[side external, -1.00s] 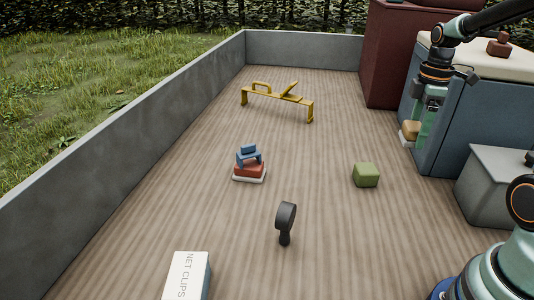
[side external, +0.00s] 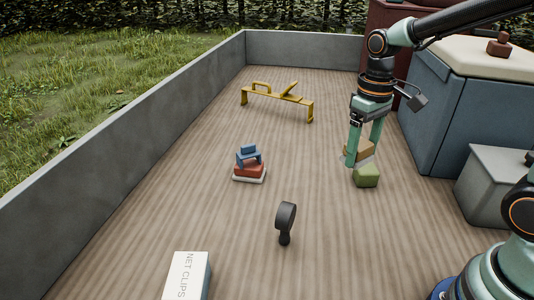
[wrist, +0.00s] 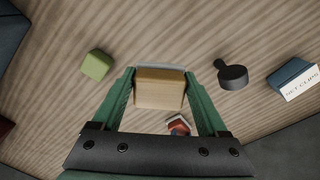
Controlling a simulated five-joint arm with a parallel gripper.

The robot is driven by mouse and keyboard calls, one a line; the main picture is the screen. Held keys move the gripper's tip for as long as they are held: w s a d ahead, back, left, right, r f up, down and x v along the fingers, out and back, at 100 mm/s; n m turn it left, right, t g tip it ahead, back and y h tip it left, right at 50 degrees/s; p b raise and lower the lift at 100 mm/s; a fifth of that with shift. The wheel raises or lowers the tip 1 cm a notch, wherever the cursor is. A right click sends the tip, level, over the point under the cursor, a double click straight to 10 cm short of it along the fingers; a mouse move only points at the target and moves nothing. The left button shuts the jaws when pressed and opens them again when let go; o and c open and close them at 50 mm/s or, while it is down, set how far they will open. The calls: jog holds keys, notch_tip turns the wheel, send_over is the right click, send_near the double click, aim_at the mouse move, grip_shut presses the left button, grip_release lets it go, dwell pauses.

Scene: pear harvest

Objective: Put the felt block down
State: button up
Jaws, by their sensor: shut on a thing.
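The felt block (side external: 360,149) is a tan block with a pale layer along its underside. My gripper (side external: 363,157) is shut on it, with one green finger on each side. In the wrist view the felt block (wrist: 159,90) sits between the fingers, its pale edge showing at the far side. My gripper points down over the wooden floor; I cannot tell exactly how high the block is. In the side view it overlaps the top of a green block (side external: 367,177), but the wrist view shows that green block (wrist: 96,65) off to the left, apart from it.
A red and blue stack (side external: 249,168) on a pale base stands mid-floor. A black round-headed object (side external: 286,219), a net clips box (side external: 188,277) and a yellow stand (side external: 278,97) are around it. Blue-grey cabinets (side external: 465,125) stand right. Floor between stack and green block is clear.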

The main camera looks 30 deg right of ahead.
jog(key=shift+a+m, duration=0.3)
jog(key=shift+a, duration=0.25)
jog(key=shift+d, duration=0.15)
jog(key=d+r+m, duration=0.1)
jog(key=d+m, duration=0.4)
jog(key=d, duration=0.3)
jog(key=r+m, duration=0.1)
jog(key=m, duration=0.3)
send_over(391, 201)
notch_tip(391, 201, down, 20)
jog(key=shift+d+r, duration=0.1)
jog(key=shift+r, duration=0.1)
jog(key=shift+f, duration=0.15)
jog(key=o, duration=1.4)
